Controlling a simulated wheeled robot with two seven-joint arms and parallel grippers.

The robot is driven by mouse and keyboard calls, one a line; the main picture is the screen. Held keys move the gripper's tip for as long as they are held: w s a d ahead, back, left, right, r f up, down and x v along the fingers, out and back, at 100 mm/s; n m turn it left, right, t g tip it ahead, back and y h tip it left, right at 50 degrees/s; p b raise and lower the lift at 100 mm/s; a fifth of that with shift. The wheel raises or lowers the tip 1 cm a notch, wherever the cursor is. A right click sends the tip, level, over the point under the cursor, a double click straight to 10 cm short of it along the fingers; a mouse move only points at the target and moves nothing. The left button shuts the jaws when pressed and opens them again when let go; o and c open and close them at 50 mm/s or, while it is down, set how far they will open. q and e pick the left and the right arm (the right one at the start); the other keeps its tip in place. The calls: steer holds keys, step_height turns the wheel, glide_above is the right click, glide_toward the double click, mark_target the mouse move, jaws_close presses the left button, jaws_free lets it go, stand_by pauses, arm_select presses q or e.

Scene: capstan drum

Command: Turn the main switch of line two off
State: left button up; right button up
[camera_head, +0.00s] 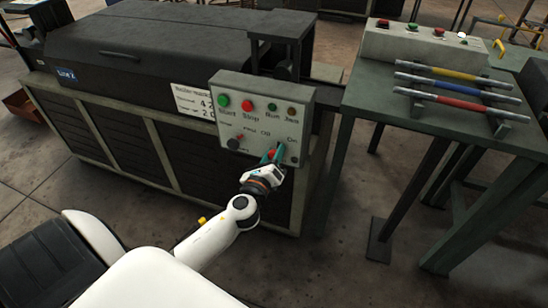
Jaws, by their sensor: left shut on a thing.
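The machine carries a blue "Line 2" label (66,73) on its left end. A grey-green control panel (215,101) stands at its right front, with a green button marked Start (223,100), a red button marked Stop (246,105), and lamps marked Run and Jam. Low on the panel's right is the main switch (279,152) with a red part, near "Off" and "On" lettering. My left gripper (272,157) is at this switch and shut on it. The fingers partly hide the switch, so its exact angle is hard to tell. My right gripper is out of view.
A black knob (233,143) sits on the panel left of my gripper. A green table (375,95) at the right holds yellow, blue and red rods and a control box (415,46) with buttons.

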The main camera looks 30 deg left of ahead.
arm_select(q)
steer(key=n, duration=0.3)
steer(key=shift+f+n+b, duration=0.15)
steer(key=shift+n+b, duration=0.25)
steer(key=n, duration=0.3)
steer(key=shift+a, duration=0.1)
steer(key=shift+n, duration=1.5)
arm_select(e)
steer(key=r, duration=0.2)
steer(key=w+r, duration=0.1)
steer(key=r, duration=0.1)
arm_select(q)
steer(key=o, duration=0.9)
